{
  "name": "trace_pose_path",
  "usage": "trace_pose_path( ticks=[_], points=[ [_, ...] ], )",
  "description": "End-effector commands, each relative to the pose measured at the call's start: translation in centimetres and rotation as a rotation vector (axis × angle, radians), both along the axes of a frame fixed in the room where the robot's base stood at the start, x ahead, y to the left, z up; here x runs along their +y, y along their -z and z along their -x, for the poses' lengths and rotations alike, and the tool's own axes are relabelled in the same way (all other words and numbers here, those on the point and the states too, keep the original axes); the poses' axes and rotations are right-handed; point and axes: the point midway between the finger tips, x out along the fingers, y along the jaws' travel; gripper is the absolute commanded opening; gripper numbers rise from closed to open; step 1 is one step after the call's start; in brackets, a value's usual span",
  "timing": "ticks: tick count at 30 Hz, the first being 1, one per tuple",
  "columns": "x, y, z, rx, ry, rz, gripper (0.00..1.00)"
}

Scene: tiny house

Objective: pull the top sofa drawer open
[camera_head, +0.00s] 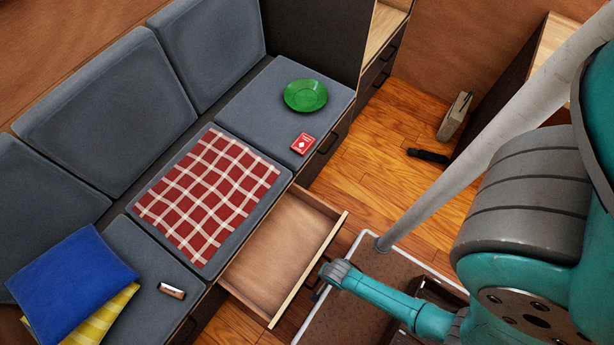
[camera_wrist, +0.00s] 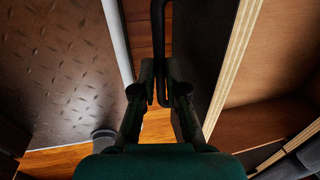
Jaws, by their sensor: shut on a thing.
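The top sofa drawer (camera_head: 278,245) stands pulled out from under the middle seat of the grey sofa in the head view. Its wooden inside is visible and empty. In the wrist view the drawer's open inside (camera_wrist: 265,65) is at the right, with the layered edge of its front panel beside my gripper. My gripper (camera_wrist: 161,80) is shut on the black bar handle (camera_wrist: 158,35) on the outer face of the drawer front. In the head view my arm hides most of the fingers and handle.
A red checked cloth (camera_head: 208,195), green plate (camera_head: 305,95) and red card box (camera_head: 303,143) lie on the sofa. Blue and yellow cushions (camera_head: 75,275) lie at lower left. Wooden floor (camera_head: 365,170) is open beyond the drawer. A dark object (camera_head: 428,156) lies on it.

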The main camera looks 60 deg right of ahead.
Motion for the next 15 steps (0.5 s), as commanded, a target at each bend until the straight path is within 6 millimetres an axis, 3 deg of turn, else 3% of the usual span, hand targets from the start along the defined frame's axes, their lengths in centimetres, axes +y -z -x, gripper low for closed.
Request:
trace_pose_path(
  ticks=[1, 6, 15],
  points=[
    [0.0, 0.1, 1.4, 0.006, 0.001, 0.000, 0.00],
    [0.0, 0.1, 3.8, 0.004, 0.002, 0.000, 0.00],
    [0.0, 0.1, 5.2, 0.002, 0.000, 0.000, 0.00]
  ],
)
